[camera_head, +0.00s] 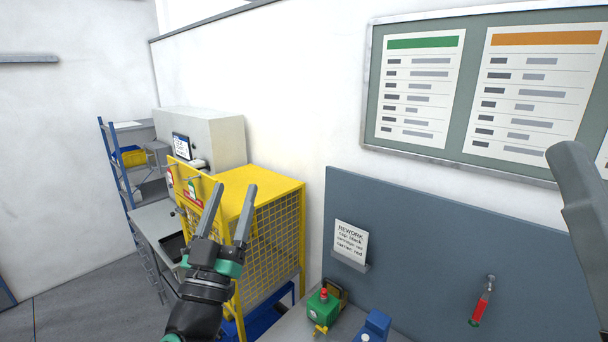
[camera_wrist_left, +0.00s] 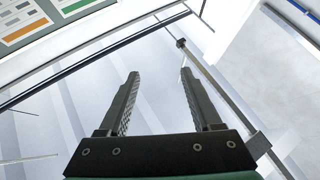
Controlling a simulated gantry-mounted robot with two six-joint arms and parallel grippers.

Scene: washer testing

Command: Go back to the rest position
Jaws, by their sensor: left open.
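My left gripper (camera_head: 231,209) is raised in the head view, in front of the yellow mesh cage (camera_head: 272,235), with its fingers pointing up. Its two fingers are apart with nothing between them. The left wrist view also shows the left gripper (camera_wrist_left: 160,95) open and empty, with wall and ceiling parts behind it. At the right edge of the head view, a grey part (camera_head: 588,190) shows that may belong to my right arm; no right fingertips can be made out.
A bench at the bottom holds a green device with a red button (camera_head: 322,304) and a blue block (camera_head: 374,326). A blue-grey panel (camera_head: 430,240) carries a rework sign (camera_head: 350,242) and a red syringe-like tool (camera_head: 482,300). Shelving (camera_head: 118,165) stands at the left; the floor (camera_head: 85,295) there is clear.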

